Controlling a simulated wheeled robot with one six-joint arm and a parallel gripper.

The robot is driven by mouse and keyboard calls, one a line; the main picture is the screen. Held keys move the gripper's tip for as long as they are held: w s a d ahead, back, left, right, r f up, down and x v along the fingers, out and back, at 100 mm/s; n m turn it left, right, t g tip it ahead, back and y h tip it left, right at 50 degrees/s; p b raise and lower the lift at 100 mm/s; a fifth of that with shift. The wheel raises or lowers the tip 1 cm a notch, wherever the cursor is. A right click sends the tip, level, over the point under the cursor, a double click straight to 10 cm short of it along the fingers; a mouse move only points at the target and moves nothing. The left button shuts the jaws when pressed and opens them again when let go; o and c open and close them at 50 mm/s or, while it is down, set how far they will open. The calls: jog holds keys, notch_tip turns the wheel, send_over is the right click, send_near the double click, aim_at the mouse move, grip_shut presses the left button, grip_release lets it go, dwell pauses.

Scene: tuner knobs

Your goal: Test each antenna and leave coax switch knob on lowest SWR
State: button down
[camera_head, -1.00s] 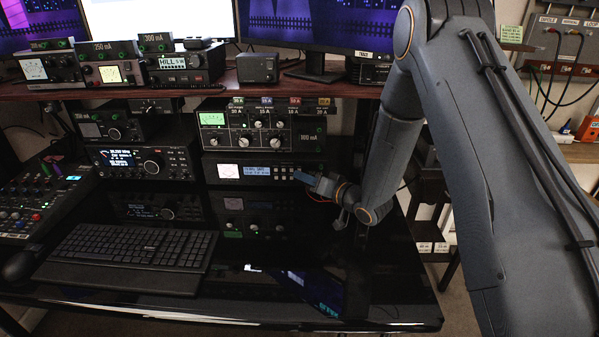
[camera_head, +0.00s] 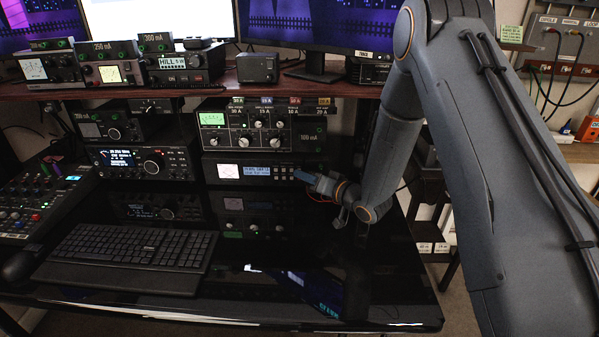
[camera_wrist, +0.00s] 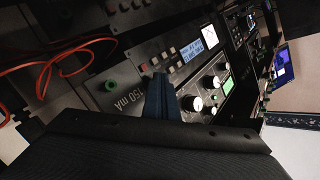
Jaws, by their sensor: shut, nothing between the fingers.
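My gripper (camera_head: 303,177) is shut and empty, in front of the right end of the slim box with a display (camera_head: 256,170) and a row of small buttons. In the wrist view, my dark blue fingers (camera_wrist: 160,82) are together near that box's buttons; contact cannot be told. Above the box stands the tuner (camera_head: 262,140), with several white-topped knobs and a green-lit meter (camera_head: 213,119). Its knobs show in the wrist view (camera_wrist: 196,103) right of my fingers. Antenna labels, including a loop, show on a wall panel (camera_head: 566,40) at upper right. I cannot tell which knob is the coax switch.
A keyboard (camera_head: 132,256) lies on the glossy black desk, with a mixer (camera_head: 38,205) and radio (camera_head: 145,160) at left. The wooden shelf (camera_head: 150,92) overhangs the equipment. Red cables (camera_wrist: 60,68) run near a box labelled 150 mA. The front right desk is clear.

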jog(key=shift+s, duration=0.15)
jog(key=shift+s+p, duration=0.35)
jog(key=shift+s, duration=0.3)
jog(key=shift+s+a+p, duration=0.1)
jog(key=shift+s+p, duration=0.95)
jog(key=shift+s, duration=1.45)
dwell(3.0)
